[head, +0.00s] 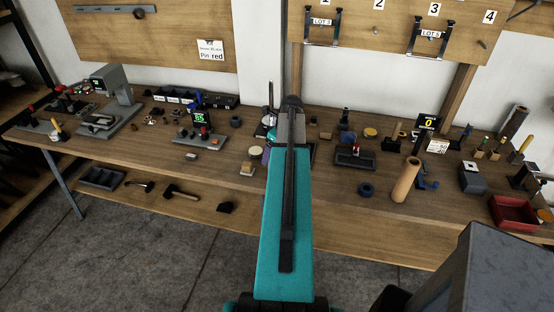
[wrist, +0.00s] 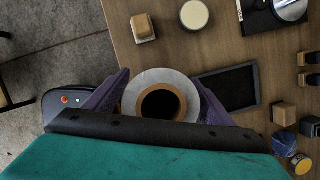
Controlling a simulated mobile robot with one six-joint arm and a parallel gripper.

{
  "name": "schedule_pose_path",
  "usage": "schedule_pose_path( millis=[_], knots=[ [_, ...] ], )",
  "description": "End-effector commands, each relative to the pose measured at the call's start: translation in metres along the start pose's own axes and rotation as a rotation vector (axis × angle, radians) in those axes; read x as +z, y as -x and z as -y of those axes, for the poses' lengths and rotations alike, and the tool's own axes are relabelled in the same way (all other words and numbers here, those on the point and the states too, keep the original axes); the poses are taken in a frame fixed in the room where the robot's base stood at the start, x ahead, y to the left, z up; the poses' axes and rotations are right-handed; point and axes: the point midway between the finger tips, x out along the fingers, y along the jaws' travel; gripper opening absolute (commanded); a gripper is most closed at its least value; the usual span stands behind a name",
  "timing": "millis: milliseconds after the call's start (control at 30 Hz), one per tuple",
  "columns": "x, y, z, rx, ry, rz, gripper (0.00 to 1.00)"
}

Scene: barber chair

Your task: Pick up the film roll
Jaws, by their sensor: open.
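The film roll (wrist: 178,82) shows in the wrist view as a pale grey ring around a brown core with a dark hole. It stands on end near the edge of the wooden bench. My gripper (wrist: 159,77) is open, with one purple finger on the left of the roll and one on the right. I cannot tell whether either finger touches it. The near part of the roll is hidden by my gripper's body. In the head view my teal arm hides the roll and most of the gripper.
In the wrist view a dark tray (wrist: 229,88) lies close on the right, and a cream round-topped item (wrist: 194,15) and a small wooden-topped block (wrist: 143,27) lie beyond. The bench (head: 330,205) is crowded. A brown tube (head: 406,180) stands right of my arm.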

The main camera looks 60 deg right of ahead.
Motion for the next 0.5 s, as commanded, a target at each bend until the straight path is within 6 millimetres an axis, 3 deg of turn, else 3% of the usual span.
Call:
schedule_pose_path(
  millis=[500],
  knots=[
    [0.0005,0.0,-0.0003,0.0,0.001,0.0,0.75]
  ],
)
